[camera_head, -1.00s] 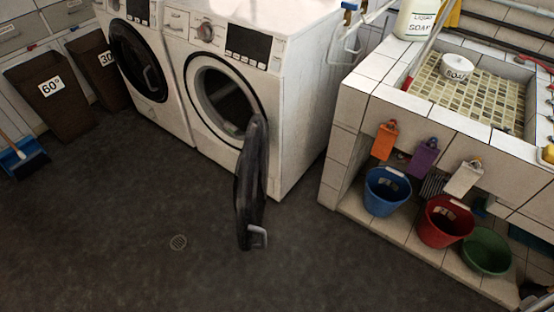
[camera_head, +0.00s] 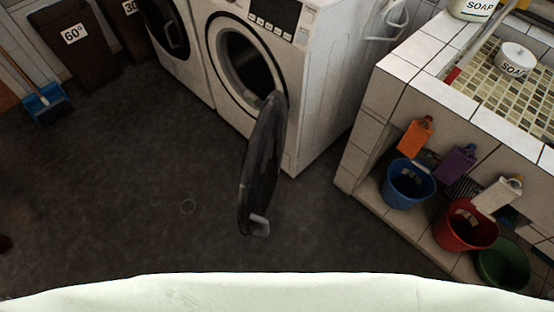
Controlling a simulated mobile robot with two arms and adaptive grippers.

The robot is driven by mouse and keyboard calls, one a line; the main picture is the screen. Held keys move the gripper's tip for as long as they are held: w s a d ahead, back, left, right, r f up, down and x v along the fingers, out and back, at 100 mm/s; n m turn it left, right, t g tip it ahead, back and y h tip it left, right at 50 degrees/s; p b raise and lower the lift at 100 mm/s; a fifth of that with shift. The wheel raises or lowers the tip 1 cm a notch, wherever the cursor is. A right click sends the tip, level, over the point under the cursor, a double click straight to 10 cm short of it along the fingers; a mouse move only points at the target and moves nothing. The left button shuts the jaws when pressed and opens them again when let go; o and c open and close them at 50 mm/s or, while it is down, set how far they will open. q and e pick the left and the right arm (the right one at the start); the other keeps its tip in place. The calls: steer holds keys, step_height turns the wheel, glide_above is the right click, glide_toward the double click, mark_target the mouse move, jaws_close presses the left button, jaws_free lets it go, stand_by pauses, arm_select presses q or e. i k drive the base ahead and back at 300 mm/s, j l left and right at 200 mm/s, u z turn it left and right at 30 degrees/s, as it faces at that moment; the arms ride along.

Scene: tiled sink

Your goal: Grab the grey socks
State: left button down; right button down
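I cannot make out any grey socks in the head view. The inside of the open washing machine (camera_head: 325,85) is dark, and I cannot tell whether anything lies in it. Its round dark door (camera_head: 262,165) stands swung open toward me. A small striped grey item (camera_head: 464,187) sits in shadow between the blue and red buckets; I cannot tell what it is. Neither of my grippers is in view.
A blue bucket (camera_head: 408,186), a red bucket (camera_head: 466,226) and a green bucket (camera_head: 502,262) stand under the tiled sink (camera_head: 408,62). A 60° bin (camera_head: 86,62) and a blue dustpan (camera_head: 48,104) are at the left.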

mark_target(249, 95)
steer(key=z, duration=0.55)
steer(key=i+j+z, duration=0.1)
steer(key=j+z, duration=0.3)
steer(key=j, duration=0.15)
steer(key=j+z, duration=0.85)
steer(key=j, duration=0.25)
